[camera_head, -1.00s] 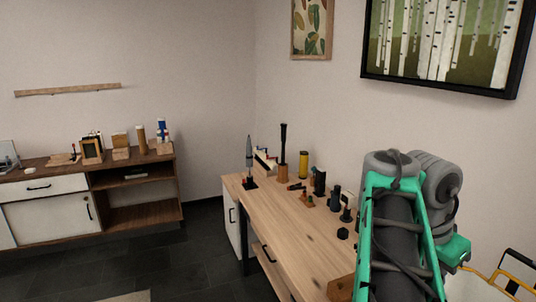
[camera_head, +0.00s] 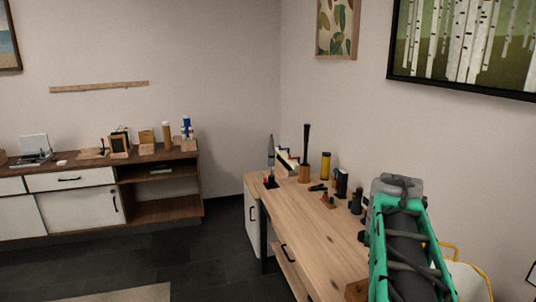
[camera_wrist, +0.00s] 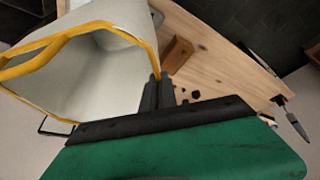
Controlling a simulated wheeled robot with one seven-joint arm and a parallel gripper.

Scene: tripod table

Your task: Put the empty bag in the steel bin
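The empty bag is a whitish, open bag with yellow edging and a yellow handle. In the wrist view the bag (camera_wrist: 105,72) hangs at the left with its open mouth toward the camera. My gripper (camera_wrist: 156,78) has its dark fingers close together at the bag's yellow edge and appears shut on it. In the head view part of the bag (camera_head: 467,280) shows at the lower right, beside my green and grey arm, which hides the gripper. No steel bin is seen in either view.
A wooden desk (camera_head: 312,232) with several small tools stands beside my arm, along the right wall. A low cabinet (camera_head: 75,213) with objects on top stands at the back left. The dark floor (camera_head: 190,262) between them is clear, with a pale rug edge (camera_head: 130,293) in front.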

